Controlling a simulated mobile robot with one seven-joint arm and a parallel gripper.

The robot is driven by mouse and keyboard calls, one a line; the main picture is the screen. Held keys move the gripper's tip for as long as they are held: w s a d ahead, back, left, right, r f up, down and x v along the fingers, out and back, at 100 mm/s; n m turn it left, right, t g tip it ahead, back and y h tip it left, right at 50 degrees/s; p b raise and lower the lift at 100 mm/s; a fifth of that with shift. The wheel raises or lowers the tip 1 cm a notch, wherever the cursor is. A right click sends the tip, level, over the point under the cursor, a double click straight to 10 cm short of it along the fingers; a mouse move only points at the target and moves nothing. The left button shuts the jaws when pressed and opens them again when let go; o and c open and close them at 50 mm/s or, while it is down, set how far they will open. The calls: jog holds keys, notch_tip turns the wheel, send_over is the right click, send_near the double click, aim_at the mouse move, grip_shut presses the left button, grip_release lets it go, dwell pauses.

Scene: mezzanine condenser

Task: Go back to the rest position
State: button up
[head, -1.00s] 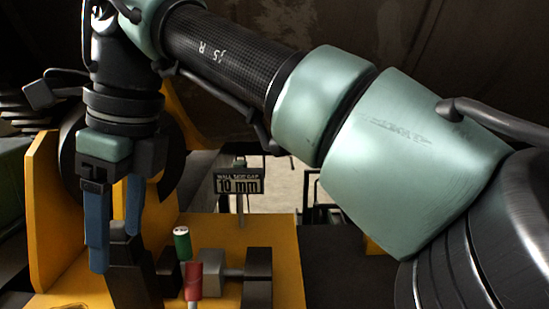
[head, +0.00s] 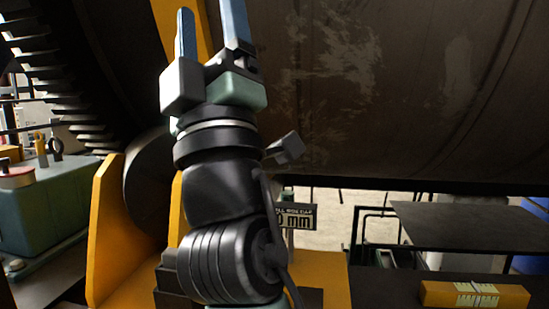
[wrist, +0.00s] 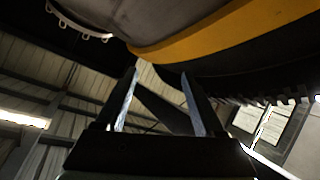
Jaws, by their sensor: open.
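My gripper (head: 212,32) points upward at the upper middle of the head view, above my folded wrist. Its two blue fingers stand apart with nothing between them. In the wrist view my gripper (wrist: 160,95) also shows its fingers spread and empty, aimed up toward the roof and the underside of a large dark drum with a yellow band (wrist: 205,32).
A large brown drum (head: 390,90) fills the back. A yellow bracket (head: 112,225) and a partly hidden gap sign (head: 298,216) stand behind my arm. A green box (head: 55,195) is at left. A yellow block (head: 475,296) and a dark table (head: 470,225) are at right.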

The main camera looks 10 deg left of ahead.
jog(key=w+d+f+m+g+h, duration=0.1)
jog(key=w+d+f+m+h, duration=0.2)
jog(key=d+f+m+h, duration=0.35)
jog(key=w+d+f+m+g+h, duration=0.2)
jog(key=w+d+f+m+h, duration=0.15)
jog(key=f+m+h, duration=0.5)
notch_tip(320, 180, down, 15)
jog(key=s+d+m+g, duration=0.1)
jog(key=d+m+g, duration=0.15)
jog(key=g, duration=0.25)
jog(key=s+r+t, duration=0.4)
jog(key=s+r, duration=0.3)
jog(key=r, duration=0.5)
jog(key=s+r+t, duration=0.5)
jog(key=s+r, duration=0.1)
jog(key=r, duration=0.6)
jog(key=shift+s+d+t+y, duration=0.3)
jog(key=shift+s, duration=0.05)
jog(key=shift+c, duration=0.2)
